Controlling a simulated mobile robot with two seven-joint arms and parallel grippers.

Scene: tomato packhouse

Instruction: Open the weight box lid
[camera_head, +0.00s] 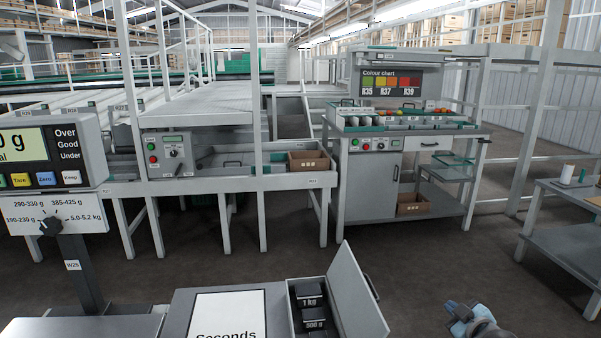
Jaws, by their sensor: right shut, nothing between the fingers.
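The weight box (292,318) is a grey box at the bottom centre. Its grey lid (357,300) stands raised and tilted along the box's right side, with a dark handle (371,288) on its outer face. Inside the box, a black weight marked 1 kg (310,296) and a black weight marked 500 g (315,318) show. My right gripper (457,311) is at the bottom right, to the right of the lid and apart from it, shut and empty. My left gripper is out of view.
A white "Seconds" card (228,316) lies left of the box. A scale with a display (29,144) and dial stands at the left. A colour-chart bench (412,150) stands behind, a grey table (570,245) at the right. The floor between is clear.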

